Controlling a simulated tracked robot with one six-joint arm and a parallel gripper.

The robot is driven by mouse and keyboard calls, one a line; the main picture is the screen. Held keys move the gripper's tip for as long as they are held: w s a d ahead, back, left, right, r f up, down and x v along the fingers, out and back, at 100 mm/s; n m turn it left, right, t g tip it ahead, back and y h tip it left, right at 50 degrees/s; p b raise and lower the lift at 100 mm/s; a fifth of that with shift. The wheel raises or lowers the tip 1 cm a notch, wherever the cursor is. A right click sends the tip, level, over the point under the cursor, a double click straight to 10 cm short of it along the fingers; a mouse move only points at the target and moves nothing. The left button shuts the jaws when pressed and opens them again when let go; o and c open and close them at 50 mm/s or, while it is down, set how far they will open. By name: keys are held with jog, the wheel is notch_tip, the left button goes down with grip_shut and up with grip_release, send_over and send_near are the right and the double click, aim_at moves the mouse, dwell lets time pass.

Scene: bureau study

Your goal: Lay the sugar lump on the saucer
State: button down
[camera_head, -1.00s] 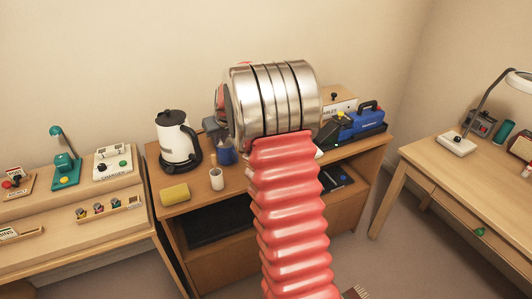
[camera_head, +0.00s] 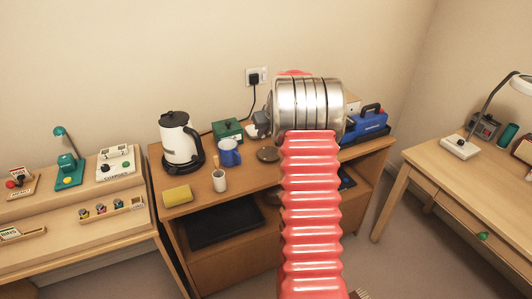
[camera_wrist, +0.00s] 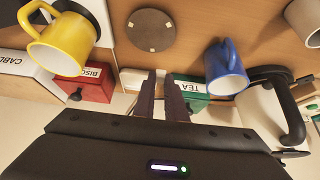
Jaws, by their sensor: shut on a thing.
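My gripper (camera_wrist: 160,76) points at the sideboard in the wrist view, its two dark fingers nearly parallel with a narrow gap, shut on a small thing. The sugar lump is not distinguishable between the fingers. In the head view my gripper (camera_head: 262,124) is partly hidden behind my arm, above the sideboard's back part. A pale surface shows beside the fingers, too covered to identify.
On the sideboard (camera_head: 205,189), a blue mug (camera_wrist: 225,65) and green TEA box (camera_wrist: 192,96) are right of the fingers in the wrist view; a yellow mug (camera_wrist: 60,45) and red box (camera_wrist: 92,84) are left.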

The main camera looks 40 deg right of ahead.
notch_tip(320, 180, down, 5)
jog(key=shift+f, duration=0.1)
dwell(0.3)
jog(key=shift+f, duration=1.85)
jog(key=shift+f, duration=0.1)
jog(key=c, duration=1.8)
grip_release()
jog(key=shift+s+r, duration=0.2)
jog(key=shift+r, duration=0.3)
jog(key=v, duration=1.1)
jog(key=shift+a+r, duration=0.1)
jog(key=shift+a, duration=0.05)
